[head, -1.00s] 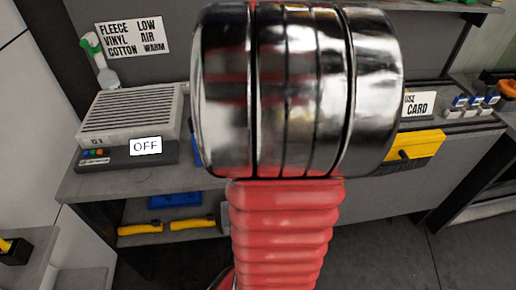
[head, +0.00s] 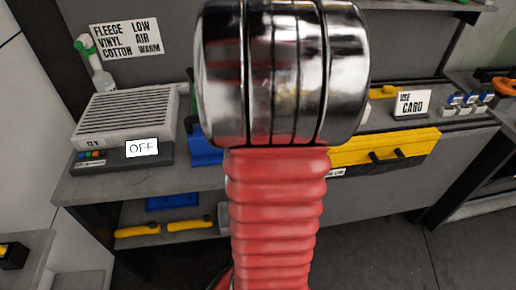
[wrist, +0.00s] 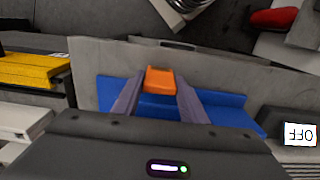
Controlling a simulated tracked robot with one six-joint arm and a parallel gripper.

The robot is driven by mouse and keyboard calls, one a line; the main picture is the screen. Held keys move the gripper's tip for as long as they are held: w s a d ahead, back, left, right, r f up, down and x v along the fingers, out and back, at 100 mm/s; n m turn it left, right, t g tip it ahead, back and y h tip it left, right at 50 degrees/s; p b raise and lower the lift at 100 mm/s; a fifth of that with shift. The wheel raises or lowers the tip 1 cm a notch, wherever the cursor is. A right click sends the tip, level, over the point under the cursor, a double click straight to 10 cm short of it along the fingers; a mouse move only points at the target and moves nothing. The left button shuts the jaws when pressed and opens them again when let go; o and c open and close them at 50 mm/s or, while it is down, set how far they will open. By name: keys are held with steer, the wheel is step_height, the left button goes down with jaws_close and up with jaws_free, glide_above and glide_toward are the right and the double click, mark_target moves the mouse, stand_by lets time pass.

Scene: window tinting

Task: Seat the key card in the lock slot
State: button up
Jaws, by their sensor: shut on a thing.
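My gripper (wrist: 157,92) shows in the wrist view, its two grey fingers shut on a small orange piece. This piece (wrist: 160,80) sits between the fingertips and looks like the key card, though no marking is readable. Behind and below it is a wide blue thing (wrist: 235,103) on the grey bench. I cannot tell whether the orange piece touches it. A blue block also shows in the head view (head: 204,152), partly behind my arm. I cannot make out the lock slot. My arm hides the gripper in the head view.
A heater-like unit (head: 125,120) with an OFF display stands at the left of the bench. A yellow box (head: 390,148) with a black handle is at right, below a USE CARD sign (head: 411,103). A spray bottle (head: 99,72) stands at back left.

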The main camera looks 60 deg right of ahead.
steer(key=shift+f, duration=0.1)
steer(key=o, duration=1.1)
steer(key=shift+c, duration=0.2)
step_height(320, 180, up, 12)
stand_by(0.7)
steer(key=w+a+r+n+t+h, duration=0.1)
steer(key=w+a+n, duration=0.15)
steer(key=a, duration=0.55)
steer(key=w+a+r+n+t, duration=0.15)
steer(key=w+a, duration=0.25)
steer(key=a, duration=0.5)
steer(key=s+a+f+n+t, duration=0.1)
steer(key=a+n, duration=0.2)
steer(key=a, duration=0.6)
steer(key=s+a+f+n+t+y, duration=0.1)
steer(key=a+f+n+t, duration=0.1)
steer(key=a, duration=0.7)
steer(key=shift+s+a+n, duration=0.15)
steer(key=shift+a+n, duration=0.1)
steer(key=shift+n, duration=0.15)
